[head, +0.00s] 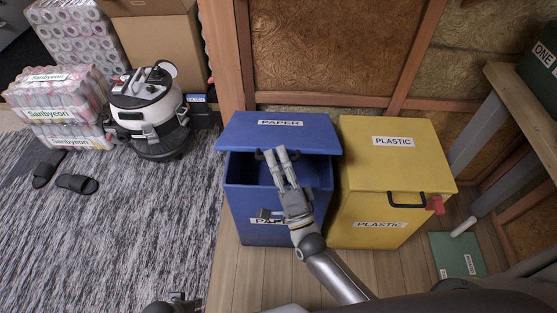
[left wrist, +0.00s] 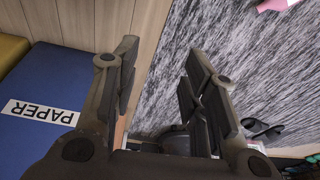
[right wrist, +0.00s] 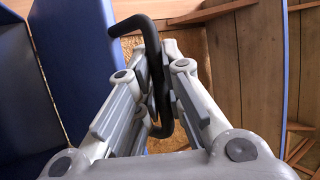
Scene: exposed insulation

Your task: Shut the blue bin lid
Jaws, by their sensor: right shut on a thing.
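The blue bin (head: 240,208) marked PAPER stands in the middle of the head view. Its blue lid (head: 312,137) is partly raised, with a dark gap under its front edge. My right gripper (head: 282,157) is at the lid's front edge. In the right wrist view its fingers (right wrist: 152,85) are shut on the black lid handle (right wrist: 140,24), with the blue lid (right wrist: 80,70) beside them. My left gripper (left wrist: 160,75) is open and empty in the left wrist view; only a bit of it (head: 178,298) shows at the bottom of the head view.
A yellow PLASTIC bin (head: 385,165) stands close against the blue bin's right side. A white and black vacuum cleaner (head: 148,112) and wrapped packs (head: 62,105) stand at left. Slippers (head: 77,184) lie on the grey rug (head: 130,235). A wooden stud wall with insulation (head: 320,45) is behind.

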